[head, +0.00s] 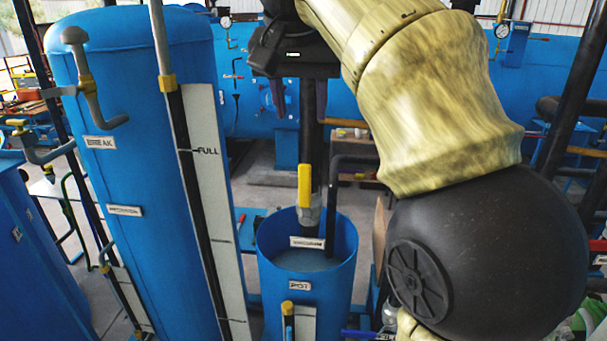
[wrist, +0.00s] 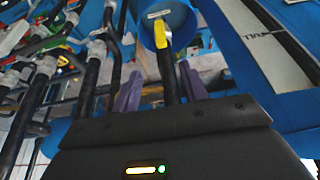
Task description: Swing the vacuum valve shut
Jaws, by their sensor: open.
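The vacuum valve has a yellow lever handle (head: 304,185) that stands upright, roughly in line with the dark pipe. Its grey body sits just above a white label, partly legible as vacuum (head: 307,242), over the blue pot (head: 345,245). My gripper (head: 295,110) is above the handle in the head view, pointing down, with its two purple fingers apart. In the wrist view, the yellow handle (wrist: 161,34) shows beyond and between the open fingers (wrist: 160,72). The fingers appear clear of the handle and hold nothing.
A tall blue tank (head: 150,180) labelled BREAK stands left, with a level gauge board (head: 210,200) marked FULL. A bent dark pipe (head: 333,195) rises beside the valve on its right. A large blue horizontal vessel (head: 550,75) lies behind.

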